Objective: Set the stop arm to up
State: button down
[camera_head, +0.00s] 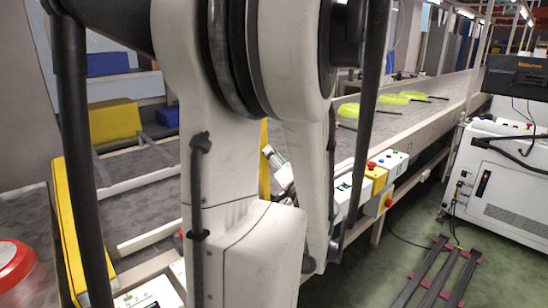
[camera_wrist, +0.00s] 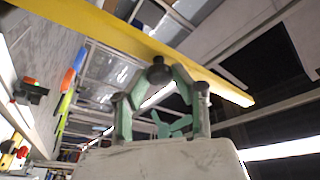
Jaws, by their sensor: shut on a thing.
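The stop arm is a long yellow bar (camera_wrist: 100,27) running diagonally across the wrist view, with a round black knob (camera_wrist: 159,74) on its near side. My gripper (camera_wrist: 158,80) has green fingers closed around this knob. In the head view, a narrow yellow strip (camera_head: 264,160) stands nearly upright behind my arm. It looks like part of the stop arm, but most of it is hidden. My gripper is largely hidden by my arm there. I cannot tell the bar's full angle from these views.
A grey conveyor (camera_head: 430,95) runs to the back right with several green pans (camera_head: 368,110) on it. Control boxes (camera_head: 376,178) with buttons sit on its near side. A yellow-topped rail (camera_head: 72,235) is at left, a red-lidded container (camera_head: 12,265) front left, and a white machine (camera_head: 500,175) right.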

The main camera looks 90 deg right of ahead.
jog(key=c, duration=1.4)
grip_release()
jog(key=shift+c, duration=0.2)
jog(key=v, duration=1.2)
